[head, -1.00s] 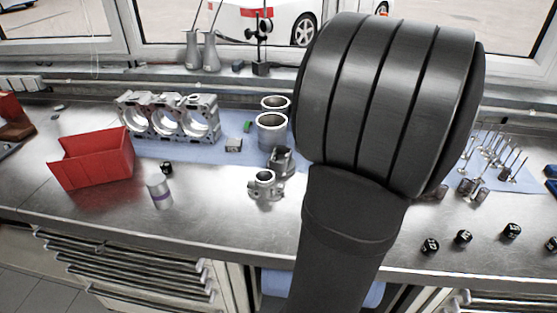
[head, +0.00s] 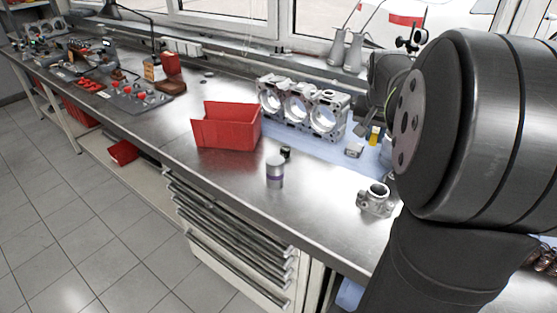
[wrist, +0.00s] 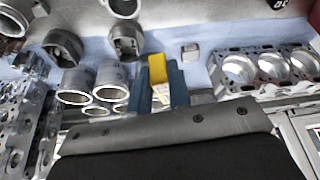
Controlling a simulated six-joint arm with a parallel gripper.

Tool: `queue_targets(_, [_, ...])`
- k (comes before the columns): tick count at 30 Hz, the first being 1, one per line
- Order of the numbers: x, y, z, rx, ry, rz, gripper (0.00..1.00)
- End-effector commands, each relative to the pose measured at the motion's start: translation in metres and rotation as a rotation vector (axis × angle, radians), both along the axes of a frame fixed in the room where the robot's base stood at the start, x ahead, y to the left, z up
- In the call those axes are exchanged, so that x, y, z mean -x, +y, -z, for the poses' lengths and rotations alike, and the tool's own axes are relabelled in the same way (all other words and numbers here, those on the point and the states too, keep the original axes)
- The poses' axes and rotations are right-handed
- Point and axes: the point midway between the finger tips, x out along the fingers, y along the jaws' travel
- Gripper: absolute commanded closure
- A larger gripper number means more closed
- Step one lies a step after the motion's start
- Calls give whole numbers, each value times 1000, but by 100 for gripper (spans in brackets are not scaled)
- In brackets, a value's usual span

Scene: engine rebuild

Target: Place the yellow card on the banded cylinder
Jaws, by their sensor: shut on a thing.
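The yellow card (wrist: 157,69) is between the two blue fingers of my gripper (wrist: 161,78) in the wrist view, and the gripper is shut on it. In the head view the yellow card (head: 374,135) shows as a small patch beside my arm, over the blue mat; my arm hides much of the gripper there. The banded cylinder (head: 275,172), grey with a purple band, stands upright on the bench left of the gripper, apart from it. I cannot make out the cylinder in the wrist view.
A red bin (head: 226,127) stands behind and left of the cylinder. A small black cube (head: 285,152) is close behind it. A three-bore engine block (head: 300,108) stands at the back. A grey metal housing (head: 375,200) stands to the right. Bench in front is clear.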

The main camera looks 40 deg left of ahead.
Motion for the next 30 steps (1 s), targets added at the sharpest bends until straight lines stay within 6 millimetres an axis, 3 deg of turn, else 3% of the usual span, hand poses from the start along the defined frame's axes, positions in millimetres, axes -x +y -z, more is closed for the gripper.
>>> queue_targets(3, [22, 45, -2, -2, -3, -72, 100])
queue_targets(9, [56, 98, -5, -2, -7, -157, 100])
queue_targets(18, [79, 132, -2, -3, -6, -206, 100])
queue_targets(30, [103, 213, 49, -1, -7, -207, 100])
